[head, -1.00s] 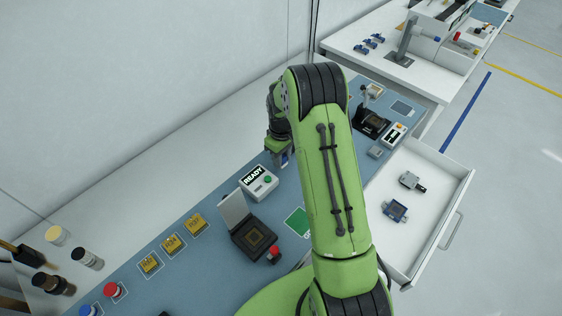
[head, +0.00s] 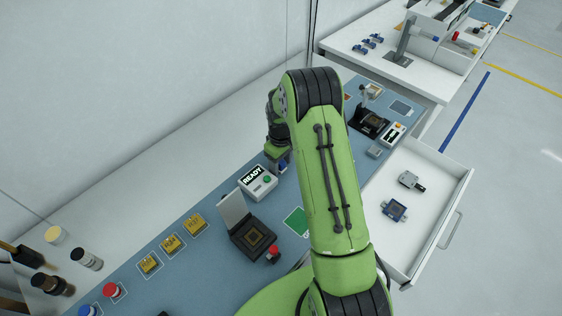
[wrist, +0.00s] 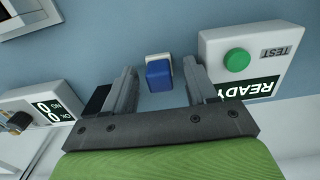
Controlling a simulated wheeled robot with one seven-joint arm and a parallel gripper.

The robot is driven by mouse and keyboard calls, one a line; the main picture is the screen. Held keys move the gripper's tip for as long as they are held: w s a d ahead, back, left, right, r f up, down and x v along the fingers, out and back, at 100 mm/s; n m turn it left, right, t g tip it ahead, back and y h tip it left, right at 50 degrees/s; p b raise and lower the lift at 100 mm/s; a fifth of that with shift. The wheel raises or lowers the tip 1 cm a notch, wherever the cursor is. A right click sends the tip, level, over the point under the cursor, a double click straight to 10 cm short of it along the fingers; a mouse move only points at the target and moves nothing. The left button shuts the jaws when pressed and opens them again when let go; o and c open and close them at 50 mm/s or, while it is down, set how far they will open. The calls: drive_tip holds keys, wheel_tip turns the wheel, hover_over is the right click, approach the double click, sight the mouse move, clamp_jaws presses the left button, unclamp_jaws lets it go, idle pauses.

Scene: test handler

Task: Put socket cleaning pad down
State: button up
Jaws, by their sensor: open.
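The socket cleaning pad, which I take to be the small blue block with a pale edge (wrist: 159,73), sits between the two fingers of my gripper (wrist: 160,67) in the wrist view. The fingers are open, with a gap on each side of the block. The block appears to rest on the blue mat (wrist: 110,45). In the head view my gripper (head: 278,157) is low over the mat behind my arm, and only a bit of blue (head: 284,166) shows by it.
The READY test box (head: 258,182) stands close beside my gripper. An open-lidded socket (head: 254,238), a red button (head: 273,252) and yellow pads (head: 171,244) lie nearer. An open drawer (head: 428,172) holds two small parts.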

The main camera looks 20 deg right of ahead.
wheel_tip(320, 180, up, 12)
drive_tip(key=r, duration=0.1)
wheel_tip(320, 180, up, 10)
drive_tip(key=m+t, duration=0.1)
drive_tip(key=t, duration=0.1)
hover_over(281, 162)
drive_tip(key=s+a, duration=0.4)
drive_tip(key=s, duration=0.2)
drive_tip(key=s+a+r+m+t, duration=0.1)
drive_tip(key=s+a+r, duration=0.1)
drive_tip(key=s, duration=0.9)
drive_tip(key=s+a+r+m+t, duration=0.2)
drive_tip(key=s+a+r, duration=0.1)
drive_tip(key=s, duration=0.7)
drive_tip(key=shift+s+a+r+t+p, duration=0.15)
drive_tip(key=shift+s+r+t+p, duration=0.2)
drive_tip(key=shift+r, duration=0.2)
